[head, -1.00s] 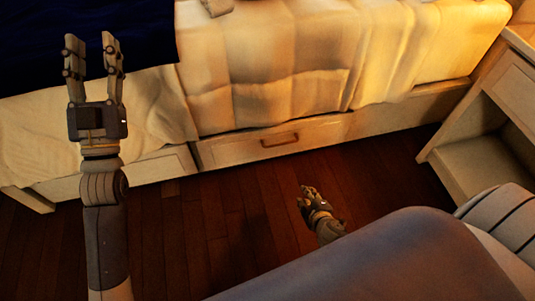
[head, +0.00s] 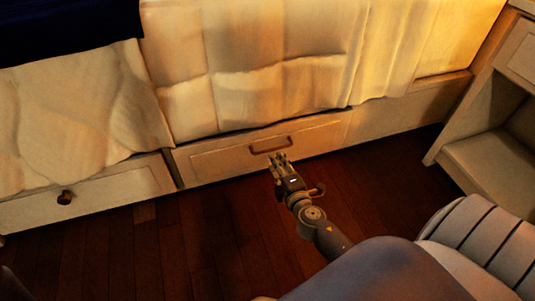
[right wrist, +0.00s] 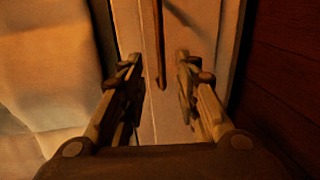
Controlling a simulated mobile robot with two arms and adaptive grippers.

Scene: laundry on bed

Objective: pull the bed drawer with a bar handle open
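The bed drawer with the bar handle (head: 215,162) is shut, its front flush under the bed, in the head view. Its brown bar handle (head: 270,144) is at the upper middle of the front. My right gripper (head: 279,160) is just below the handle in the head view. In the right wrist view the bar handle (right wrist: 157,45) runs lengthwise between the two parted fingers of the right gripper (right wrist: 160,68). The fingers stand apart from the bar on both sides. Whether the bar lies fully between the tips in depth is hard to tell. My left gripper is out of view.
Another drawer with a round knob (head: 66,197) is at the left. A light cover (head: 270,70) hangs down just above the drawer. A wooden nightstand (head: 490,165) stands at the right. The dark wooden floor (head: 210,230) before the drawer is clear.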

